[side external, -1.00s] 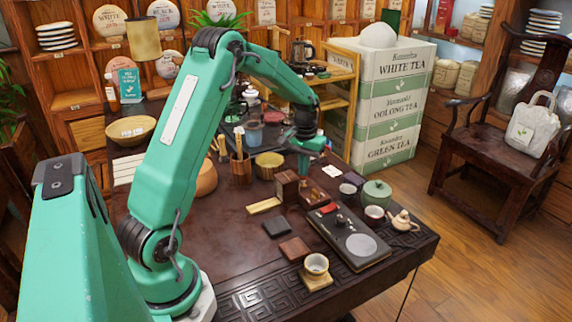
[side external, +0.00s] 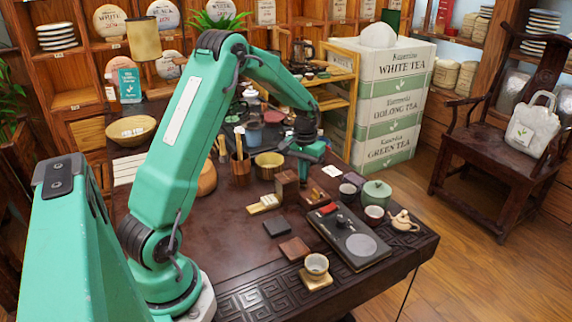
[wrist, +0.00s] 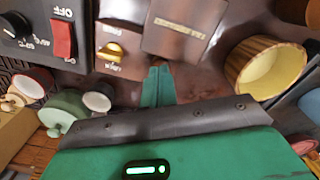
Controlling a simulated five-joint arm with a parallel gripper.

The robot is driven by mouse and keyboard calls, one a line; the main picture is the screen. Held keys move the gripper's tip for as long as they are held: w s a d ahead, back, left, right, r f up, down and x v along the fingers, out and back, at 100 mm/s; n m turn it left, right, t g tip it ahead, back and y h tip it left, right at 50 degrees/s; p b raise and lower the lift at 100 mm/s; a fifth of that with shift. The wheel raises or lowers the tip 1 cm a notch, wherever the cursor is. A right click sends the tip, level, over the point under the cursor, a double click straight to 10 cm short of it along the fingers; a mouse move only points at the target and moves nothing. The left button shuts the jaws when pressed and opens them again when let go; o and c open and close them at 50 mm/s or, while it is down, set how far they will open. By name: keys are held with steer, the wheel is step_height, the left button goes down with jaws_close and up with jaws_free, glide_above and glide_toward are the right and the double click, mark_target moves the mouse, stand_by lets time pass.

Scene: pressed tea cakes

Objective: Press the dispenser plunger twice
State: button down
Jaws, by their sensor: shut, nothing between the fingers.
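The dispenser appears to be a dark brown wooden unit in the middle of the table: a taller box (side external: 287,187) beside a low box (side external: 316,199). In the wrist view the low box shows a brass plunger (wrist: 110,51) on a labelled face, and the taller box (wrist: 178,28) has a gold label. My gripper (side external: 304,171) is just behind and above the boxes. Its green fingers (wrist: 158,84) are shut and empty, apart from the plunger in the wrist view.
A black hot plate (side external: 352,232) with a red switch (wrist: 63,40) lies right of the boxes. A green pot (side external: 376,191), cups and teapot (side external: 403,221) stand beyond it. A wooden bowl (side external: 269,165) is close left of my gripper. Dark squares (side external: 294,248) lie in front.

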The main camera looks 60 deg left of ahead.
steer(key=shift+r, duration=2.8)
step_height(320, 180, up, 5)
steer(key=shift+f, duration=0.2)
steer(key=shift+f, duration=0.15)
steer(key=shift+f, duration=3.15)
